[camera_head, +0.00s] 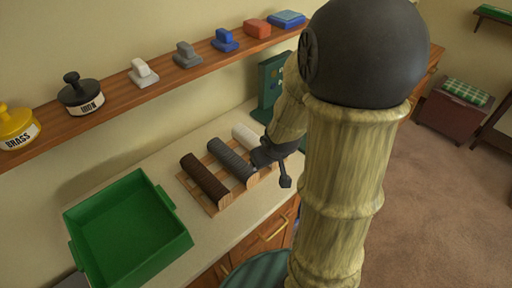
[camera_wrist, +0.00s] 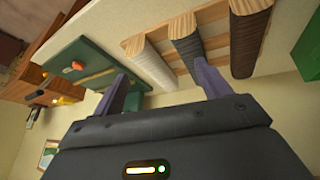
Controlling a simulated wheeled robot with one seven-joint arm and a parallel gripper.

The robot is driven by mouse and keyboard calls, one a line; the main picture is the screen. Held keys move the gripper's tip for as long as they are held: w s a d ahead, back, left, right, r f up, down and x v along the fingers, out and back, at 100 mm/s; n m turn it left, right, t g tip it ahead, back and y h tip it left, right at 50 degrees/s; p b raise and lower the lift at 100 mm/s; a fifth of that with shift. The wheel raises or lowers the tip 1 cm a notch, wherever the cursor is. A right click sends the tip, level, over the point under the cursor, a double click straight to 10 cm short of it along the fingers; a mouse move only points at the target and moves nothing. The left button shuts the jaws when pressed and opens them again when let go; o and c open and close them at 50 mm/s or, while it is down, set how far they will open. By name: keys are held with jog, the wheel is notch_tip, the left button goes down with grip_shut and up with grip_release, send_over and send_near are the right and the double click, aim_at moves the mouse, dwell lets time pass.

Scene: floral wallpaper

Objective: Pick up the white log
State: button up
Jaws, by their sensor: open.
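The white log (camera_head: 244,135) lies on a slatted wooden rack (camera_head: 215,207) on the counter, at the rack's right end. It also shows in the wrist view (camera_wrist: 148,60), its near end between the two fingertips in the picture. A grey ribbed log (camera_head: 231,160) and a dark brown log (camera_head: 204,178) lie left of it on the rack. My gripper (camera_head: 274,168) is open and empty, near the right ends of the white and grey logs; its fingers show in the wrist view (camera_wrist: 159,74). My gripper and arm hide part of the white log's right end.
A green tray (camera_head: 126,197), empty, stands left on the counter. A dark green board (camera_head: 270,82) stands behind the rack, close to my arm.

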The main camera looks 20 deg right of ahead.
jog(key=w+d+f+n+t+y+b, duration=0.2)
jog(key=d+f+n+t+y+b, duration=0.1)
jog(key=d, duration=0.7)
jog(key=f+t+y, duration=0.1)
jog(key=t+y, duration=0.1)
jog(key=t, duration=0.1)
jog(key=shift+w, duration=0.2)
jog(key=shift+d+f, duration=0.1)
jog(key=shift+f, duration=0.05)
send_near(256, 145)
jog(key=w+f, duration=0.3)
jog(key=w, duration=0.1)
jog(key=shift+w+d+b, duration=0.1)
jog(key=shift+d+b, duration=0.25)
jog(key=shift+b, duration=0.05)
jog(key=x, duration=0.5)
jog(key=shift+w+a+r+p, duration=0.2)
jog(key=shift+p, duration=0.2)
